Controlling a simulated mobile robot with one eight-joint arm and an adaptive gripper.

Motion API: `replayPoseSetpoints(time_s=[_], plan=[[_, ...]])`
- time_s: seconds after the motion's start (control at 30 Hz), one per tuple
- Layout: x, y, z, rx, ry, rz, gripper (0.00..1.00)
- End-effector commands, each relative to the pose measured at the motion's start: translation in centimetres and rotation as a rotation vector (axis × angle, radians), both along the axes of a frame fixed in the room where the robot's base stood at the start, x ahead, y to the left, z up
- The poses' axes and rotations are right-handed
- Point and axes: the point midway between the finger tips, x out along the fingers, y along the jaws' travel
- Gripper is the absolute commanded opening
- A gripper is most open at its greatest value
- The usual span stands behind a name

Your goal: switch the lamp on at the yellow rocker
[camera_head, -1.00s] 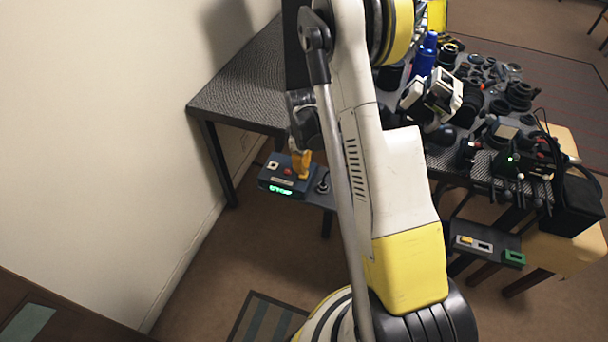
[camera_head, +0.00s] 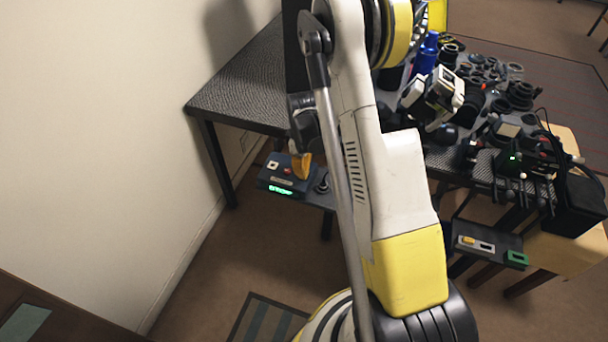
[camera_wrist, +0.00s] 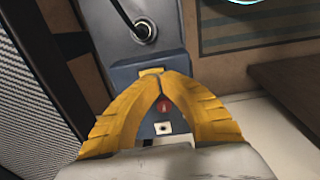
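A blue control box (camera_head: 268,180) with a lit green display sits at the end of a low shelf. A red button (camera_head: 287,170) and a pale square (camera_head: 272,164) show on its top. My gripper (camera_head: 303,166) has its yellow fingers at the right part of the box. In the wrist view the fingertips (camera_wrist: 163,76) meet, with nothing seen between them. A small yellow piece (camera_wrist: 150,71), seemingly the rocker, shows just beyond the tips on the blue box (camera_wrist: 122,76). The fingers hide most of it, so its tilt and any contact cannot be told.
A round black socket with a cable (camera_wrist: 145,29) lies beyond the box. The patterned table (camera_head: 235,95) stands behind. At right, another low panel (camera_head: 485,255) carries a yellow piece (camera_head: 468,240) and a green piece (camera_head: 516,258). Camera parts crowd the right table.

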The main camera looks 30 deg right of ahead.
Motion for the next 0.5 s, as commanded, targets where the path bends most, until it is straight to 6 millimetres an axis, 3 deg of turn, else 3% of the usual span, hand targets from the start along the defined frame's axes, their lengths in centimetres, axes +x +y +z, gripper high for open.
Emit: replayPoseSetpoints(time_s=[0.5], plan=[[0.0,0.0,-0.82,0.0,0.0,0.0,0.0]])
